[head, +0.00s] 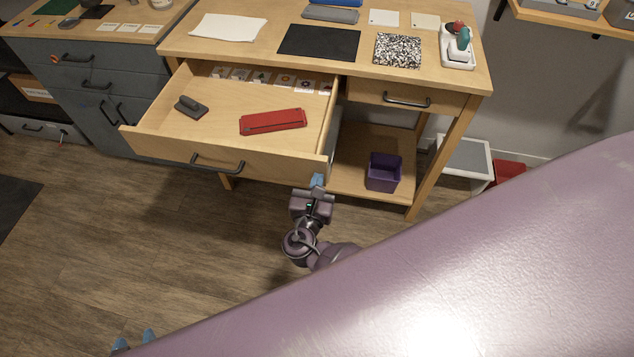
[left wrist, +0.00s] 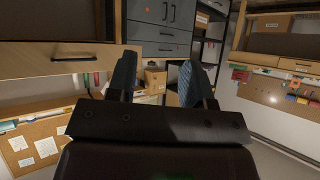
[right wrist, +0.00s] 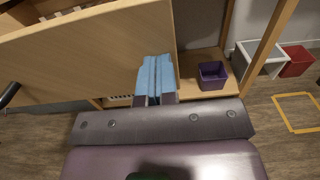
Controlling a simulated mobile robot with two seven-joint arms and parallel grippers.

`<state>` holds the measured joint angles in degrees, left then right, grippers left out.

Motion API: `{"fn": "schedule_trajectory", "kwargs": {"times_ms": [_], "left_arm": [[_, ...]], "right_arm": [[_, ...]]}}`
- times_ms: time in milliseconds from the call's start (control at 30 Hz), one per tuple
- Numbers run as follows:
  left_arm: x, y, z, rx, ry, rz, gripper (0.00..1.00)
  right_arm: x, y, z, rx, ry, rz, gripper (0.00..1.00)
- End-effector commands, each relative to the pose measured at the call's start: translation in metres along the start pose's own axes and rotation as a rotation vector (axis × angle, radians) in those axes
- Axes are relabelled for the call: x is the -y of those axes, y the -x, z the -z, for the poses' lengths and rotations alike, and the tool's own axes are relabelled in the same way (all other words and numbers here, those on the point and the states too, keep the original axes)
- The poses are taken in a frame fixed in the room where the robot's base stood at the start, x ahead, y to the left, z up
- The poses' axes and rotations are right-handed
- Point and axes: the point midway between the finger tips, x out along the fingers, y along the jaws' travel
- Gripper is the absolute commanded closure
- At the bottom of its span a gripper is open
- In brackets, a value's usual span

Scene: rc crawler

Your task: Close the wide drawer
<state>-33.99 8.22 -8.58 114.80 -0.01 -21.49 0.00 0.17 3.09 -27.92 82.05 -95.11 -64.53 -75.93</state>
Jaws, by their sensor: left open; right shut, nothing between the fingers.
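The wide drawer (head: 215,157) of the wooden desk is pulled well out, with its dark handle (head: 217,164) on the front panel. My right gripper (head: 317,182) is shut and empty near the right end of the drawer front. In the right wrist view, its blue fingertips (right wrist: 155,75) overlap the right edge of the drawer panel (right wrist: 95,50); I cannot tell whether they touch it. My left gripper (head: 134,341) shows only its fingertips at the bottom left of the head view. In the left wrist view its fingers (left wrist: 160,80) are apart with nothing held.
A red case (head: 272,121) and a dark grey block-like tool (head: 191,107) lie in the drawer, with several cards at its back. A small closed drawer (head: 392,98) is to the right. A purple bin (head: 383,173) sits on the lower shelf. The floor in front is clear.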

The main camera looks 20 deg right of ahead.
Motion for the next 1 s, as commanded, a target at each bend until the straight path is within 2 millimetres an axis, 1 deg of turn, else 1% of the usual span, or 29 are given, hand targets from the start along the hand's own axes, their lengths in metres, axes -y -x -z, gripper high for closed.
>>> {"fn": "schedule_trajectory", "kwargs": {"times_ms": [167, 267, 467, 500, 800, 1000], "left_arm": [[0.0, 0.002, -0.006, 0.011, 0.001, 0.001, 0.53], [0.0, 0.002, -0.01, 0.016, 0.001, 0.001, 0.53], [-0.001, -0.001, -0.015, 0.022, 0.0, 0.0, 0.53], [-0.001, -0.002, -0.015, 0.023, 0.0, -0.001, 0.53], [-0.005, -0.015, -0.016, 0.012, -0.004, -0.009, 0.53], [-0.007, -0.02, -0.03, 0.032, -0.008, -0.013, 0.53]], "right_arm": [[0.001, -0.02, 0.0, 0.003, 0.001, 0.001, 1.0], [0.0, -0.039, -0.001, 0.004, 0.0, 0.002, 1.0], [0.0, -0.091, 0.0, 0.005, 0.001, 0.002, 1.0], [0.0, -0.103, 0.001, 0.004, 0.001, 0.002, 1.0], [0.001, -0.186, 0.004, 0.002, 0.004, 0.001, 1.0], [0.001, -0.24, 0.006, -0.001, 0.005, 0.002, 1.0]]}}
